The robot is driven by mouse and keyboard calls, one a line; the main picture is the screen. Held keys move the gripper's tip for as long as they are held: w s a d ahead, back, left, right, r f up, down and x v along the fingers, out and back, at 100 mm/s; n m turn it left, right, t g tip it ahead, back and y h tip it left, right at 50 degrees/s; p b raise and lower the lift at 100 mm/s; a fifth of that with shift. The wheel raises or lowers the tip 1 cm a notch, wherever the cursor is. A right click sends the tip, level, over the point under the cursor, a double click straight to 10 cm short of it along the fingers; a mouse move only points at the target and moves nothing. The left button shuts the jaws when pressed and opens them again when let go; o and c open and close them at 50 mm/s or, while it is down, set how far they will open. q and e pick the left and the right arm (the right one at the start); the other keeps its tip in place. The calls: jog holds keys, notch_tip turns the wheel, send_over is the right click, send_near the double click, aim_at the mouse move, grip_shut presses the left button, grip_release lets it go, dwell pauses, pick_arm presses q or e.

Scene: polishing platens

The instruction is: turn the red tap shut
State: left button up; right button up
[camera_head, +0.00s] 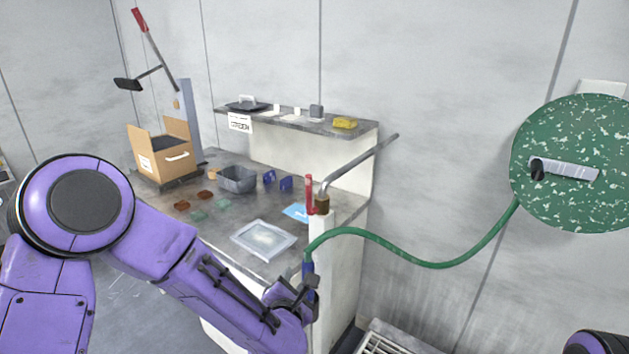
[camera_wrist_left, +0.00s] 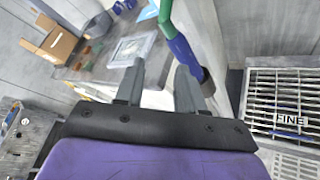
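The tap's red handle (camera_head: 309,193) stands upright at the bench's right end, beside a brown valve body (camera_head: 322,205) with a grey pipe (camera_head: 358,168) slanting up to the right. A green hose (camera_head: 430,264) hangs beside the tap and ends in a blue nozzle (camera_head: 308,268). My left gripper (camera_head: 297,287) is below the tap, close to the nozzle. In the left wrist view its fingers (camera_wrist_left: 160,75) are apart with nothing between them. The blue nozzle (camera_wrist_left: 183,52) lies just beyond the right finger; whether they touch is unclear. The tap handle is not visible there.
The bench (camera_head: 225,212) holds a cardboard box (camera_head: 160,160), a grey bin (camera_head: 237,180) and a clear tray (camera_head: 263,240). A shelf (camera_head: 350,127) stands behind. A green speckled disc (camera_head: 575,190) hangs right. A floor grate (camera_wrist_left: 285,100) marked FINE lies right of the bench.

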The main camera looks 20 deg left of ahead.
aim_at(308, 182)
pick_arm(q)
jog(key=w+d+r+n+t+y+p, duration=0.15)
jog(key=r+n, duration=0.35)
jog(key=r, duration=0.5)
jog(key=w+d+r+n+t, duration=0.15)
jog(key=r+n, duration=0.25)
jog(key=r, duration=0.6)
jog(key=p+x, duration=0.2)
jog(key=x, duration=0.3)
jog(key=p+x, duration=0.2)
jog(key=x, duration=0.3)
jog(key=shift+a+f+p, duration=0.25)
jog(key=shift+p, duration=0.05)
jog(key=shift+w+a+f, duration=0.1)
jog(key=shift+w+f, duration=0.1)
jog(key=shift+w, duration=0.05)
pick_arm(e)
notch_tip(308, 182, up, 7)
pick_arm(q)
grip_shut()
pick_arm(e)
jog(key=shift+s, duration=0.1)
